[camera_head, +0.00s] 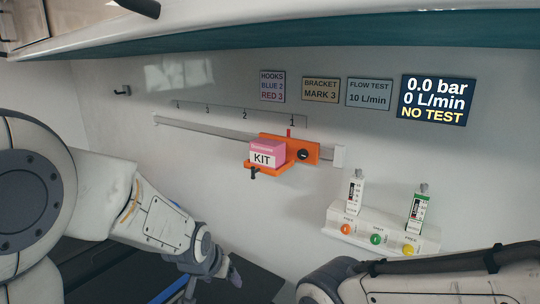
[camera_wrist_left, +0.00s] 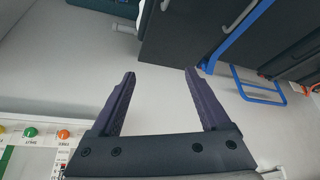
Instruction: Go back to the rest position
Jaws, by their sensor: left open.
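My left gripper (camera_head: 222,272) is low in the head view, below and left of the orange bracket and apart from the wall. In the left wrist view its two dark fingers (camera_wrist_left: 160,72) stand apart with nothing between them. A light arm link of mine enters at the lower right of the head view; no right gripper shows there. A pink and white box marked KIT (camera_head: 266,154) sits on the orange bracket (camera_head: 303,152), which is on the wall rail (camera_head: 205,134).
A white valve panel (camera_head: 383,228) with coloured knobs and two flow meters is on the wall at right; it also shows in the left wrist view (camera_wrist_left: 12,134). Signs and a dark display (camera_head: 437,99) hang above. A blue frame (camera_wrist_left: 262,86) stands beyond the fingers.

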